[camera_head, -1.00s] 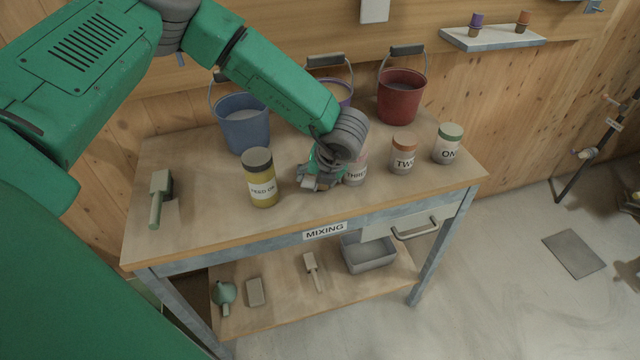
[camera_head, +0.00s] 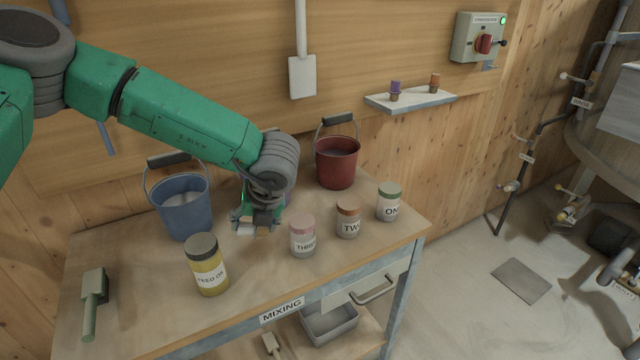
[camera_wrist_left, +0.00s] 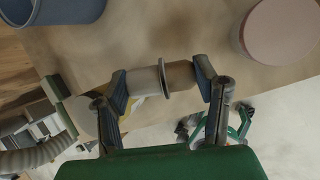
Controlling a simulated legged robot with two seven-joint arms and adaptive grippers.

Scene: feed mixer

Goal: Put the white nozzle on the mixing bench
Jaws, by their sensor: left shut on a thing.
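My left gripper (camera_head: 258,222) is over the mixing bench (camera_head: 135,262), between the blue bucket and the jar marked THREE. In the left wrist view its fingers (camera_wrist_left: 165,88) are shut on the white nozzle (camera_wrist_left: 142,80), which lies sideways between them. The nozzle has a pale body, a thin flange and a tan end. In the head view it is small and mostly covered by the fingers. I cannot tell whether it touches the bench top.
Jars marked THREE (camera_head: 303,238), TWO (camera_head: 348,222) and ONE (camera_head: 389,203) stand on the right. A wall shelf (camera_head: 412,101) holds purple and orange nozzles.

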